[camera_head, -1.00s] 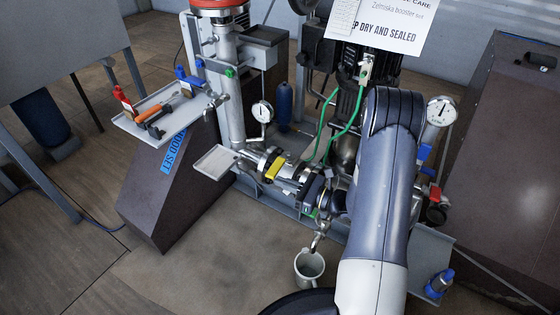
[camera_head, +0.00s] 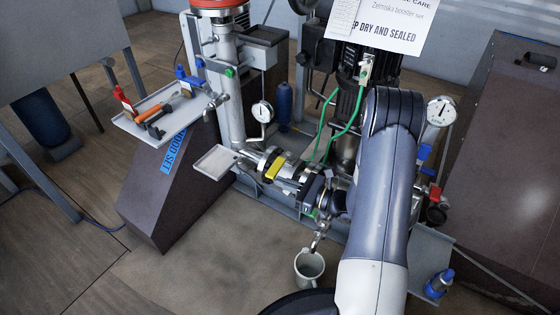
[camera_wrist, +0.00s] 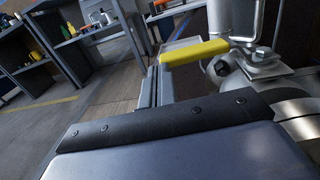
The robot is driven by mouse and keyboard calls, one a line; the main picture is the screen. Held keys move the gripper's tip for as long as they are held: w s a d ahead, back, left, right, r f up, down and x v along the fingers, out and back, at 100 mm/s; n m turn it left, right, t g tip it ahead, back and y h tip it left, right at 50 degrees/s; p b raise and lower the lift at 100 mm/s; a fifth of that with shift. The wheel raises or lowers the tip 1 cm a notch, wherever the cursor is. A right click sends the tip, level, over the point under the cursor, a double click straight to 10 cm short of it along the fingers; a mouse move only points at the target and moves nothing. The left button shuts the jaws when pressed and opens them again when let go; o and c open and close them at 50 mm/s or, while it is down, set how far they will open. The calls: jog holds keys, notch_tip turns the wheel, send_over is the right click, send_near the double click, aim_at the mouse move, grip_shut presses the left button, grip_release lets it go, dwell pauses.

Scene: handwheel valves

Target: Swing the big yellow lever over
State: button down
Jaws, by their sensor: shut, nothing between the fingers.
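The yellow lever (camera_head: 274,168) sits on a valve in the metal pipe, low in the middle of the head view. In the wrist view the yellow lever (camera_wrist: 195,53) lies nearly level, running from its rounded free end at left to the valve's metal stem at right. My gripper (camera_head: 288,184) is beside the valve, just right of and below the lever in the head view. Its dark fingers (camera_wrist: 153,86) are shut and empty, close to the lever's free end. I cannot tell whether they touch it. My arm hides part of the pipework on the right.
A grey tray with tools (camera_head: 160,110) stands at left, and a small empty tray (camera_head: 214,161) is left of the valve. A gauge (camera_head: 262,112) rises behind. Red and blue handles are at right. The floor at lower left is clear.

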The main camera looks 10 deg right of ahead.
jog(key=shift+w+a, duration=0.25)
jog(key=shift+a, duration=0.05)
jog(key=shift+w+a, duration=0.1)
dwell(0.4)
jog(key=shift+v, duration=2)
jog(key=p+v, duration=0.2)
jog(key=v, duration=0.9)
jog(key=shift+w+a, duration=0.1)
